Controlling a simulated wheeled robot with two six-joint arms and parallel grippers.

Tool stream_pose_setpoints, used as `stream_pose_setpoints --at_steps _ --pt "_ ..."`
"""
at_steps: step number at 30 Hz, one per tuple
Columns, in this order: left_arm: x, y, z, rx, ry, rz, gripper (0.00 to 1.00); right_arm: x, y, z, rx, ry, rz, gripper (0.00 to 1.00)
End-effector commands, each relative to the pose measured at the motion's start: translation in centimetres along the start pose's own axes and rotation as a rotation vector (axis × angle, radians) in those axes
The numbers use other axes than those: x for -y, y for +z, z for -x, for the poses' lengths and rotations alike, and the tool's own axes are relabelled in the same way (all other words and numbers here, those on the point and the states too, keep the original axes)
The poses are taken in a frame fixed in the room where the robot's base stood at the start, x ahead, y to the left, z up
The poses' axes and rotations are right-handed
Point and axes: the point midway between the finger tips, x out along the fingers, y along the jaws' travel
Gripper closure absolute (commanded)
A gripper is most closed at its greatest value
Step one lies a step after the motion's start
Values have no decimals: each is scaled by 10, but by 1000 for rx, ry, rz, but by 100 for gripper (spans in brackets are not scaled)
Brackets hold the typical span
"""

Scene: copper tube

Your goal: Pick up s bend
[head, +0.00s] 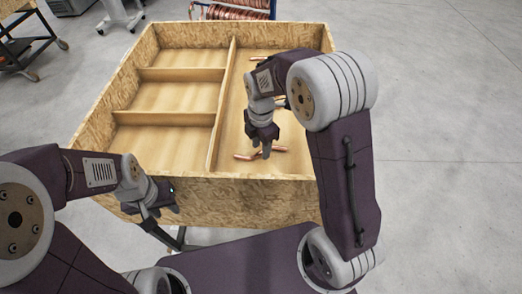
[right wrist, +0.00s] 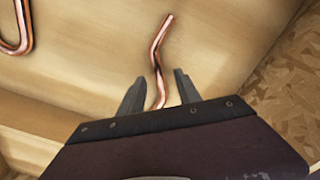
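A copper s bend tube (right wrist: 157,60) lies on the floor of the box's right compartment, below my right gripper (right wrist: 160,85). The right gripper is open, with a finger on either side of the tube's near end. In the head view a bent copper tube (head: 275,150) shows by the right gripper (head: 262,152), near the front of that compartment. Whether the fingers touch the tube cannot be told. My left gripper (head: 162,208) is empty outside the front wall of the box; its fingers are too small to judge.
The wooden box (head: 255,199) has a long divider (head: 224,105) and three empty compartments on the left. Another curved copper tube (right wrist: 22,45) lies in the right compartment. More copper shows behind my right arm. A rack of copper coils (head: 236,12) stands beyond the box.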

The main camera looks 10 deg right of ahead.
Motion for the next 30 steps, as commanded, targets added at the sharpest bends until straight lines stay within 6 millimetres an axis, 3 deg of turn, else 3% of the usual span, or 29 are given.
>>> stream_pose_setpoints --at_steps 3,9,13,14,23,26,30 --pt "0 0 2 0 0 0 64 0 0 -10 0 0 0 60" --pt "0 0 1 0 0 0 64 0 0 -11 0 1 0 60" --pt "0 0 1 0 0 0 64 0 0 -11 0 1 0 96" --pt "0 0 1 0 0 0 64 0 0 -11 0 1 0 100" --pt "0 0 1 0 0 0 64 -1 0 -9 0 3 0 100" --pt "0 0 -2 0 0 0 64 -2 0 3 1 7 0 100" --pt "0 1 -6 0 0 0 64 -2 0 37 2 10 0 100"
